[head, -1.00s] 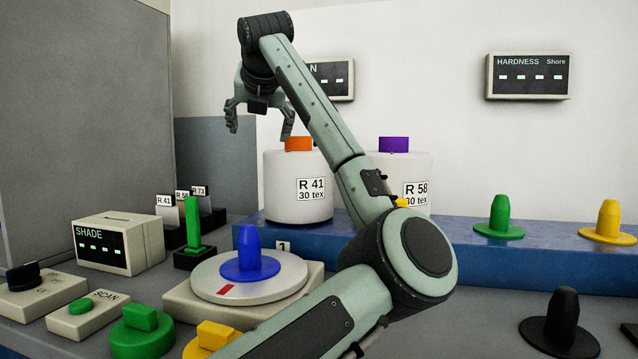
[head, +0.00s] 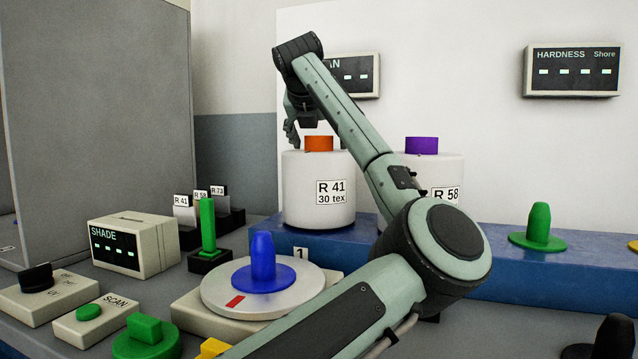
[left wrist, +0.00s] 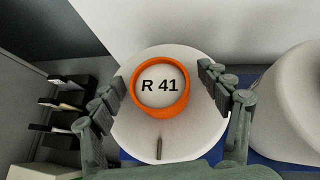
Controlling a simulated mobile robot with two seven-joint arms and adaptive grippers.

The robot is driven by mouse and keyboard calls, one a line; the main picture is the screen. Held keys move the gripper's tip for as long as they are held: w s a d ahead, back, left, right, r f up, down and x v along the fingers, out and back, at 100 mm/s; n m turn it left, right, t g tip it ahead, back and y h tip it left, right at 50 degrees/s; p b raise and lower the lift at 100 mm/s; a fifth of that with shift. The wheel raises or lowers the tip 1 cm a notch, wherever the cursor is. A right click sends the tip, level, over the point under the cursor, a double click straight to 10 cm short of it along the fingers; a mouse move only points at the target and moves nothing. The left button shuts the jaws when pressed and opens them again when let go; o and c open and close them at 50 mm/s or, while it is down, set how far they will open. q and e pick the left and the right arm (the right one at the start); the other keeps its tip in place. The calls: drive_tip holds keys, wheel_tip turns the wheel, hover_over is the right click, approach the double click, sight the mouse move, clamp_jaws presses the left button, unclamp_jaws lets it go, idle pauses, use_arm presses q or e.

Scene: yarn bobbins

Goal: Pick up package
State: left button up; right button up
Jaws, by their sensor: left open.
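The white R 41 package (head: 298,192) stands upright on the blue shelf, with an orange core (head: 319,144) on top. My left gripper (head: 306,132) is just above and behind the core, partly hidden by its own arm. In the left wrist view the gripper (left wrist: 160,87) is open, one finger on each side of the orange core (left wrist: 136,104) marked R 41. Both fingers look apart from the core. A second white package (head: 447,168), marked R 58 with a purple core, stands to the right, partly behind my arm. My right gripper is not in view.
A turntable (head: 222,294) with a blue peg stands in front of the shelf. A SHADE box (head: 150,262), a SCAN button box (head: 110,318) and a green post (head: 207,225) stand to the left. A green peg (head: 539,225) stands on the shelf at right.

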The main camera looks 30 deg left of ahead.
use_arm(q)
clamp_jaws()
drive_tip(key=shift+r, duration=0.5)
wheel_tip(320, 180, up, 9)
drive_tip(key=shift+a+f+p, duration=0.1)
drive_tip(key=shift+p, duration=0.3)
drive_tip(key=shift+r, duration=0.4)
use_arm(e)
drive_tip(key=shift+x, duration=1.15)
use_arm(q)
drive_tip(key=shift+f, duration=0.1)
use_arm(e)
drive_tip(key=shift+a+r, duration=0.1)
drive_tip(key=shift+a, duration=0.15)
